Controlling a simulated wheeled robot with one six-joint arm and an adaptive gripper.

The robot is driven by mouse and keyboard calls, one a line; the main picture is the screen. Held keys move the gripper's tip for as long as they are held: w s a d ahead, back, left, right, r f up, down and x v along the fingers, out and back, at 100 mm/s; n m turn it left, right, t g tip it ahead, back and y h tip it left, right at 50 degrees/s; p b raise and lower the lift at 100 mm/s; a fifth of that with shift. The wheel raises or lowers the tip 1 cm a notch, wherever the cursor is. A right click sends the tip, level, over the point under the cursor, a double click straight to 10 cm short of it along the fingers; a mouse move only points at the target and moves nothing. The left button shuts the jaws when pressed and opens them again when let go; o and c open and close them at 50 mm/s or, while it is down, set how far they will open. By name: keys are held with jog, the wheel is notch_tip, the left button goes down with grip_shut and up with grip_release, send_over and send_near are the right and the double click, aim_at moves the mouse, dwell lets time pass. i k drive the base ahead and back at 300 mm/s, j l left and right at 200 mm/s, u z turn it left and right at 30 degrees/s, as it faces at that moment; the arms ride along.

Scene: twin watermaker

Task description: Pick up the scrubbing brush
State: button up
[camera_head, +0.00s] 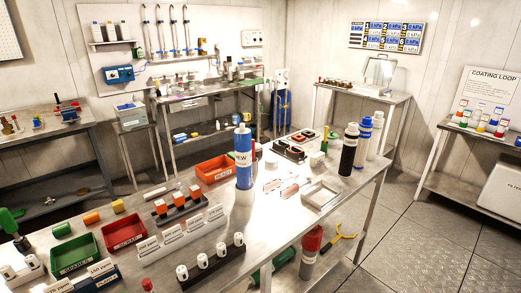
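I cannot make out a scrubbing brush for certain in the head view. A green object with a dark lower part (10,222) stands at the left edge, by the near end of the long metal bench (262,222); it is too small to tell what it is. A yellow tool with a dark loop (343,236) lies low beside the bench's right side; its kind is unclear. My gripper is not in view.
The bench carries a green tray (73,254), red trays (124,231), a tall blue cylinder (243,158) and dark and white bottles (349,148). A side table (40,135) stands left, a shelf (468,188) right. Floor (425,240) at right is clear.

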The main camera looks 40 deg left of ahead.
aim_at(231, 155)
jog(key=i, duration=3.6)
jog(key=i+l+u, duration=0.1)
jog(key=i+u, duration=0.35)
jog(key=i+l+u, duration=0.2)
jog(key=i+u, duration=0.3)
jog(key=u, duration=2)
jog(key=k+j, duration=0.05)
